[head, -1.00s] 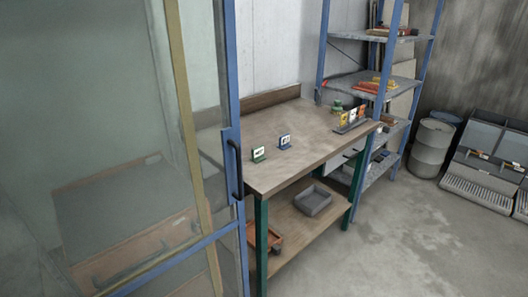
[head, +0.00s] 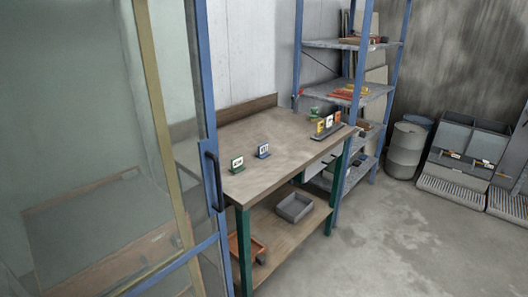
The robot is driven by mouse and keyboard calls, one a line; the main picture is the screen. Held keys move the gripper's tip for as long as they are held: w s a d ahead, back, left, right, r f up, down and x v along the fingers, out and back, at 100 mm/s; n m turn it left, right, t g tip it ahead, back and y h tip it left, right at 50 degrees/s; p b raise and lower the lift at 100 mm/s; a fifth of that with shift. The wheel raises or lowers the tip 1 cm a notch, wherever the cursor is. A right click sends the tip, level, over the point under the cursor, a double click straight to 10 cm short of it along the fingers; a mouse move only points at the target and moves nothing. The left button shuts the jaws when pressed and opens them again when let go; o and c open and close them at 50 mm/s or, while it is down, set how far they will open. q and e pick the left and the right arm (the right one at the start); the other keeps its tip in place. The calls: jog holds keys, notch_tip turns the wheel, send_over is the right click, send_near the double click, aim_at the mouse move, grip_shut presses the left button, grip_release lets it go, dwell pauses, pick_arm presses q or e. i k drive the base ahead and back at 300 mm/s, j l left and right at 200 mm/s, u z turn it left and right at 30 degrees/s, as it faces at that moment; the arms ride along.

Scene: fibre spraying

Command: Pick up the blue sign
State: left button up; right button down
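A small blue sign (head: 263,151) with a white face stands upright on the wooden workbench (head: 290,142). A similar green sign (head: 237,164) stands to its left, nearer the bench's left edge. Several yellow, white and orange signs (head: 327,123) stand in a grey holder at the bench's far right end. The writing on the signs is too small to read. Neither of my grippers is in view.
A blue-framed glass door (head: 207,140) with a dark handle stands at the left, close to the bench. A grey bin (head: 295,207) and an orange tray (head: 246,247) lie on the lower shelf. A blue-posted rack (head: 346,90) stands behind.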

aim_at(262, 150)
jog(key=i+l, duration=0.2)
jog(key=l, duration=0.15)
jog(key=i+l+u, duration=0.1)
jog(key=l, duration=0.25)
jog(key=i+l, duration=0.3)
jog(key=i+l+u, duration=0.1)
jog(key=l, duration=0.35)
jog(key=i+l+u, duration=0.1)
jog(key=i+l, duration=0.35)
jog(key=l, duration=0.35)
jog(key=i+l+u, duration=0.1)
jog(key=l, duration=0.3)
jog(key=i+l, duration=0.25)
jog(key=l, duration=0.15)
